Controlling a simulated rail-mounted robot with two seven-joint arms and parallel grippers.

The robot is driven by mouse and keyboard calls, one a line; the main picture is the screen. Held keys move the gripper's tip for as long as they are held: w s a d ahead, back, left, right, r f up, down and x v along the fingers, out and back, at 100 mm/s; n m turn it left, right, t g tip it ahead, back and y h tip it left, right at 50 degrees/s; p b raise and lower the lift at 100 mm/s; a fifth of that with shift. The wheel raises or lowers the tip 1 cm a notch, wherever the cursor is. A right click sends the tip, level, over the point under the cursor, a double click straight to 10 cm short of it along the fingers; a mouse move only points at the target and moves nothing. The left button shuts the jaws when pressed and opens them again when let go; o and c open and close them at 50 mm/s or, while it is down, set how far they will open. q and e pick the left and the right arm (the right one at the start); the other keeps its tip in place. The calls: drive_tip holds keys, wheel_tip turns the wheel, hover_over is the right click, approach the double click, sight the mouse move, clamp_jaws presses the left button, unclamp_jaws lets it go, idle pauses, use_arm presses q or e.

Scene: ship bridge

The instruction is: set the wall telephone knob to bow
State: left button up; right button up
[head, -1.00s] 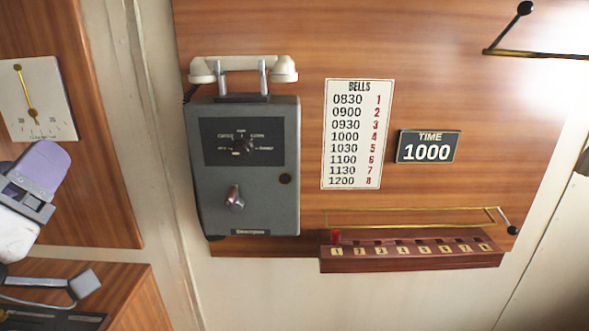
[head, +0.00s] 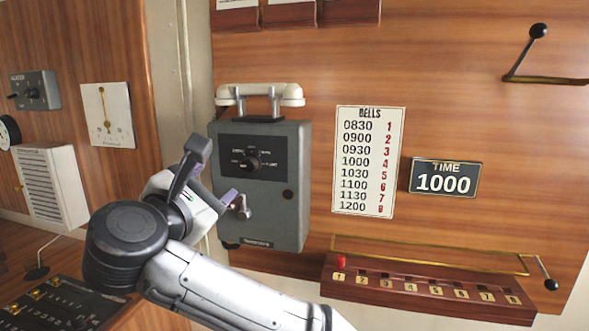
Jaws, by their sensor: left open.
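The grey wall telephone (head: 290,222) hangs on the wood panel left of centre, with a white handset (head: 262,92) on its cradle. Its black selector knob (head: 252,162) sits in the middle of a dark label plate; the position words are too small to read, so I cannot tell which one it points at. My left gripper (head: 226,198) is open at the telephone's lower left side, below and left of the knob and close to the crank handle (head: 241,208). Whether it touches the crank cannot be told. My right gripper is not in view.
A bells board (head: 368,160) and a time sign (head: 444,178) hang right of the telephone. Below them is a red-brown numbered rack (head: 430,290) with a brass rail. A white louvred box (head: 52,185) and a console (head: 50,305) stand at left.

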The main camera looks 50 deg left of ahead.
use_arm(q)
drive_tip(key=n, duration=0.2)
drive_tip(key=n+p, duration=0.6)
drive_tip(key=p, duration=0.3)
approach(247, 165)
drive_tip(key=r, duration=0.1)
drive_tip(key=x, duration=0.2)
drive_tip(key=p+x, duration=0.1)
drive_tip(key=x, duration=0.4)
drive_tip(key=shift+w+a+f, duration=0.15)
drive_tip(key=shift+w+f, duration=0.1)
drive_tip(key=shift+f, duration=0.1)
drive_tip(key=shift+p+x, duration=0.35)
drive_tip(key=shift+x, duration=0.5)
drive_tip(key=shift+f, duration=0.1)
drive_tip(key=c, duration=0.9)
